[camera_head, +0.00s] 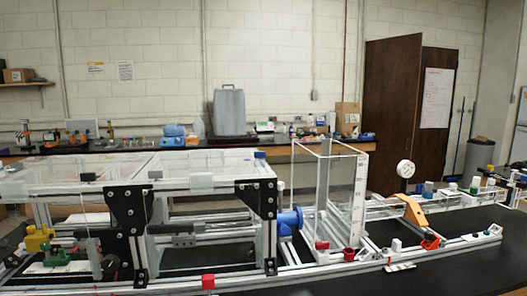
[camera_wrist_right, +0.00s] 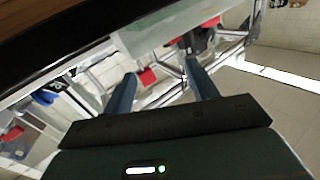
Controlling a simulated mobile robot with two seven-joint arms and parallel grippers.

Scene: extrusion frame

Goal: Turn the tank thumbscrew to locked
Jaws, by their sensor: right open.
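A clear upright tank (camera_head: 316,200) stands on the rail right of the framed enclosure in the head view. At its base are a red part (camera_head: 322,245) and a red round knob (camera_head: 348,254); I cannot tell which is the tank thumbscrew or how it is turned. My right gripper (camera_wrist_right: 160,84) is open in the right wrist view, with nothing between its two blue-grey fingers. Beyond the fingers are a red block (camera_wrist_right: 146,77) and another red part (camera_wrist_right: 208,23) on the frame, apart from the fingertips as far as I can see. Neither gripper shows in the head view.
The aluminium-framed enclosure (camera_head: 130,190) fills the left, with a blue flanged part (camera_head: 289,220) beside the tank. An orange bracket (camera_head: 411,209) stands to the right. Another red block (camera_head: 208,282) is on the front rail. The black table top (camera_head: 450,268) is bare at front right.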

